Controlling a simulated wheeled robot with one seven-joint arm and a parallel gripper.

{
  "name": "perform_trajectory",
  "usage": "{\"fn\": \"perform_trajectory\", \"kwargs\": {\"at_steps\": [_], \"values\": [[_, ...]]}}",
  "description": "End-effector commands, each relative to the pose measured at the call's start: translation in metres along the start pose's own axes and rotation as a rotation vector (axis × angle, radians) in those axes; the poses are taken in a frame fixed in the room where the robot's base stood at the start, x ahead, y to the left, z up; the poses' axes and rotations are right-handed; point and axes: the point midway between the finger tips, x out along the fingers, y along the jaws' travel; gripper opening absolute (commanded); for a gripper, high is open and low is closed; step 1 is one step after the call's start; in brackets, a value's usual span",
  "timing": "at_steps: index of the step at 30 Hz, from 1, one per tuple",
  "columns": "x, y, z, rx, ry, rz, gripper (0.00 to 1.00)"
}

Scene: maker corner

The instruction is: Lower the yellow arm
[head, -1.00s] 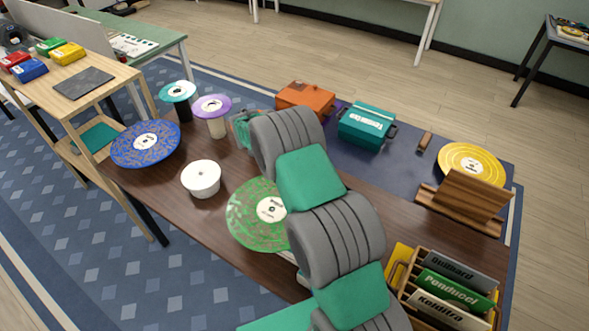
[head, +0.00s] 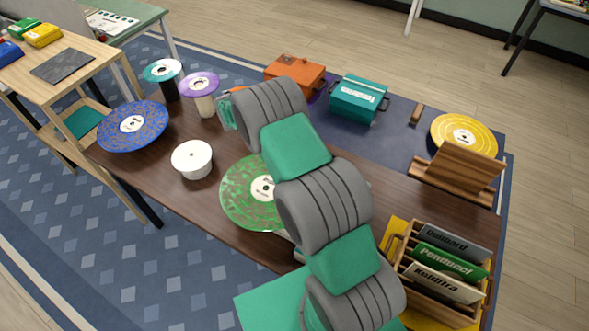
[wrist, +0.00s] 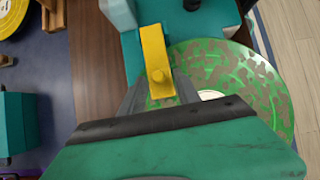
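The disc also shows in the head view (head: 239,193), where my arm hides the yellow arm. My gripper (wrist: 160,85) has its grey fingers apart, one on each side of the yellow arm's lower end. Whether they touch it is unclear.
Some bare tabletop lies around the white spool.

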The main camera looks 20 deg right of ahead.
Motion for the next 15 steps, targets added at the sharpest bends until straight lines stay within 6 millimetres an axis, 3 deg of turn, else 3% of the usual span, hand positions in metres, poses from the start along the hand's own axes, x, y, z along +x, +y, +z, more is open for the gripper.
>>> {"fn": "perform_trajectory", "kwargs": {"at_steps": [8,15], "values": [[-0.006,0.002,0.000,0.003,0.003,0.002,0.38],[-0.051,0.001,-0.002,0.003,0.004,0.002,0.38]]}}
